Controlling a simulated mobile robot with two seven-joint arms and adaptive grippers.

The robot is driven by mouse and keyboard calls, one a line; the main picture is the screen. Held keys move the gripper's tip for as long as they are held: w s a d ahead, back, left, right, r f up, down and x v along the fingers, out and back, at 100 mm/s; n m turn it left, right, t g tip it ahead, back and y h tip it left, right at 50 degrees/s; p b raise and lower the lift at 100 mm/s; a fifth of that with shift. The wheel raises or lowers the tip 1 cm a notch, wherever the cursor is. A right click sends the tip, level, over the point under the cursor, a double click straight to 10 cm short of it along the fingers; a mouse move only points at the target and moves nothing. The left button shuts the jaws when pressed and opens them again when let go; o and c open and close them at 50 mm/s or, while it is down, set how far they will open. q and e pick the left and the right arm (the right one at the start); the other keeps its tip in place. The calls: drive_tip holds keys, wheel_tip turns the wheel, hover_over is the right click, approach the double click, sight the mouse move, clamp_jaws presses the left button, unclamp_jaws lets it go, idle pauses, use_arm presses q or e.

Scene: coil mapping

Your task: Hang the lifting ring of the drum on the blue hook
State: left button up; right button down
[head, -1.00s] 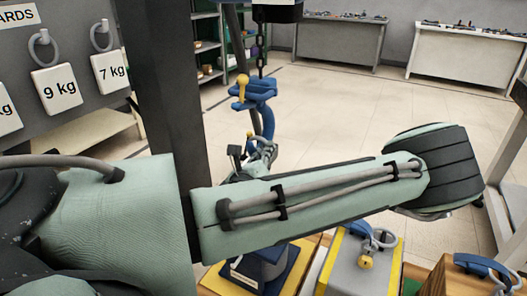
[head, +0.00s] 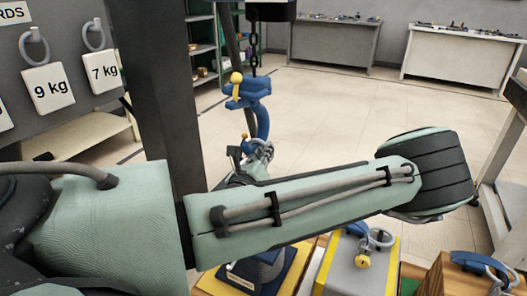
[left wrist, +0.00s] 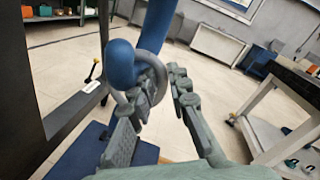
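The blue hook (head: 262,122) hangs from a dark chain in the middle of the head view. In the left wrist view, the hook's rounded tip (left wrist: 121,66) shows close up, with a grey lifting ring (left wrist: 154,72) passing behind and around it. Contact between ring and hook is unclear. My left gripper (left wrist: 165,76) is beside the ring, its fingers apart with floor visible between them; the left finger overlaps the ring. In the head view, the left gripper (head: 252,156) is just below the hook. A dark blue body, probably the drum (head: 248,274), is partly hidden beneath my arm. My right gripper is out of view.
A grey block (head: 350,272) with a ring stands on a yellow-edged base at lower right. A wooden block (head: 452,278) with a blue handle is beside it. A dark post (head: 166,105) stands left of the hook. Open floor lies behind.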

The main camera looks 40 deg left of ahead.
use_arm(q)
drive_tip(key=shift+o, duration=0.9)
drive_tip(key=shift+a, duration=0.1)
drive_tip(key=shift+s+f, duration=0.1)
drive_tip(key=shift+s, duration=0.1)
drive_tip(key=v, duration=0.7)
drive_tip(key=shift+d, duration=0.25)
